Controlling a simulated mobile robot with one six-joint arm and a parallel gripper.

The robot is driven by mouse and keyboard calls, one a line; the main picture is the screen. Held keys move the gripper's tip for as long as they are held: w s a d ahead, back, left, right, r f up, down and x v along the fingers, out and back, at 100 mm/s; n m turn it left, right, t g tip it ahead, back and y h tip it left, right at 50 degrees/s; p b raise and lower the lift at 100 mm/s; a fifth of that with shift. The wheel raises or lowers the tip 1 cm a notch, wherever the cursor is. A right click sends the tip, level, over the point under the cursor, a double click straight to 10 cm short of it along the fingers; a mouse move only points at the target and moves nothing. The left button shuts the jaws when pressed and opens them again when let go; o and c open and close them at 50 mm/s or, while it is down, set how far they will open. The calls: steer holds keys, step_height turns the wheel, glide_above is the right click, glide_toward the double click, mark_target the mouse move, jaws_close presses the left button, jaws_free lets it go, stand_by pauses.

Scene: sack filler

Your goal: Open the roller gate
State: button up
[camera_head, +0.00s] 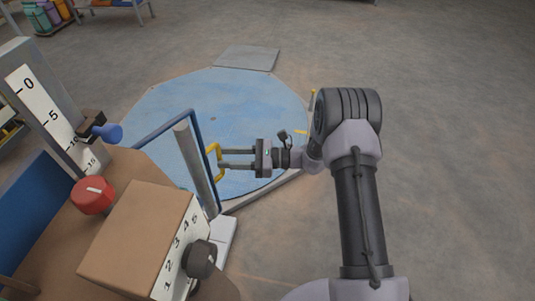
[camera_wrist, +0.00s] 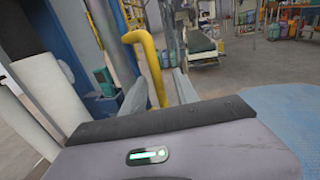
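The roller gate shows in the head view as a blue tube frame (camera_head: 163,126) with an upright grey roller (camera_head: 194,160). Its yellow handle (camera_head: 211,150) sticks out on the right side. My gripper (camera_head: 221,158) reaches in from the right, its fingertips at the handle. In the wrist view the yellow handle (camera_wrist: 147,62) runs between the two fingers of my gripper (camera_wrist: 160,88), closer to the left finger. A gap shows between the handle and the right finger. The gripper is open. Whether the left finger touches the handle I cannot tell.
A round blue platform (camera_head: 245,105) lies behind the gate. At the left front stand a brown box (camera_head: 135,230) with a numbered dial (camera_head: 200,260), a red knob (camera_head: 92,195) and a scale post (camera_head: 45,110). The floor at right is clear.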

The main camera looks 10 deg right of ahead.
steer(key=s+d+p, duration=0.2)
steer(key=d, duration=1.2)
steer(key=shift+d+p, duration=0.15)
steer(key=shift+p, duration=0.2)
steer(key=s+a+r+n+g+h, duration=0.2)
steer(key=s+r+n+h, duration=0.3)
steer(key=r, duration=0.3)
steer(key=s+a+r+n+g+h, duration=0.2)
steer(key=s+a+r+n+h, duration=0.15)
steer(key=s+r, duration=0.45)
steer(key=s+d+r+n+t+h, duration=0.5)
steer(key=s+r+n+t+h, duration=0.2)
steer(key=s, duration=0.5)
steer(key=shift+d+r, duration=0.2)
steer(key=shift+r, duration=0.05)
